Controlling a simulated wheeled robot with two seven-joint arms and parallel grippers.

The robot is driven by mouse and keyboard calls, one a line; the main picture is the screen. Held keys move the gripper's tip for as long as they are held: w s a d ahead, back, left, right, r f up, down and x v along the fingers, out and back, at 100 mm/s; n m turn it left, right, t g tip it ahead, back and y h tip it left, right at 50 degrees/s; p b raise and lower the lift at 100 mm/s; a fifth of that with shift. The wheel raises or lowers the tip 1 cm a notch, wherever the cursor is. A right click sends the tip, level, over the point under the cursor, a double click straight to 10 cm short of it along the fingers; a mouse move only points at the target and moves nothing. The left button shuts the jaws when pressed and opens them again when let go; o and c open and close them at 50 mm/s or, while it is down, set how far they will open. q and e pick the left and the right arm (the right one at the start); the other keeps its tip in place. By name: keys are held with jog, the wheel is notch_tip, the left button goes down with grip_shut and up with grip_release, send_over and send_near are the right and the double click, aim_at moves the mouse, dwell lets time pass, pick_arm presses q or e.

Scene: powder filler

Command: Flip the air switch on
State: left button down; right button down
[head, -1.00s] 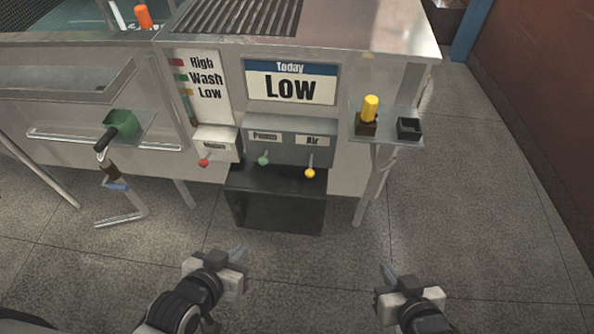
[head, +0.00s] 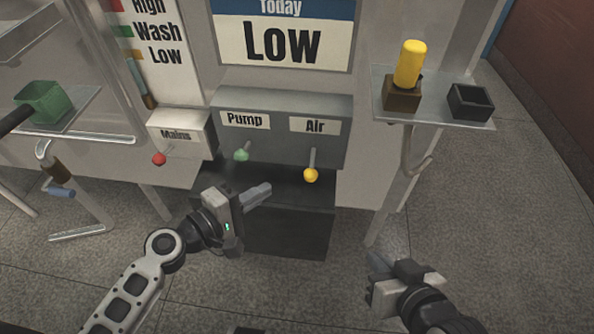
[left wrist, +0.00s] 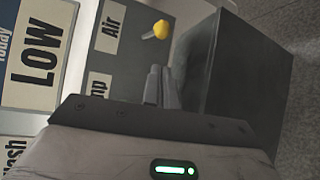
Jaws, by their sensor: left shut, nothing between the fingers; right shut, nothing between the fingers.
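The air switch (head: 311,174) is a lever with a yellow knob, hanging down below the "Air" label (head: 316,126) on the grey switch box. The yellow knob (left wrist: 161,29) also shows in the left wrist view, ahead of the fingertips and apart from them. My left gripper (head: 262,192) is shut and empty, a little left of and below the yellow knob, in front of the black box. Its closed fingers (left wrist: 161,86) also show in the left wrist view. My right gripper (head: 374,264) is shut and empty, low on the right over the floor.
The green-knobbed pump switch (head: 241,155) and red-knobbed mains switch (head: 159,159) are to the left. A black box (head: 290,232) stands below the switches. A shelf (head: 436,117) at right carries a yellow cylinder (head: 410,64) in a holder and an empty dark holder (head: 470,102).

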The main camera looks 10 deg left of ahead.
aim_at(312, 167)
pick_arm(q)
jog(key=shift+s+r, duration=0.1)
jog(key=x, duration=0.8)
jog(key=shift+d, duration=0.2)
jog(key=shift+x, duration=0.85)
jog(key=shift+a, duration=0.1)
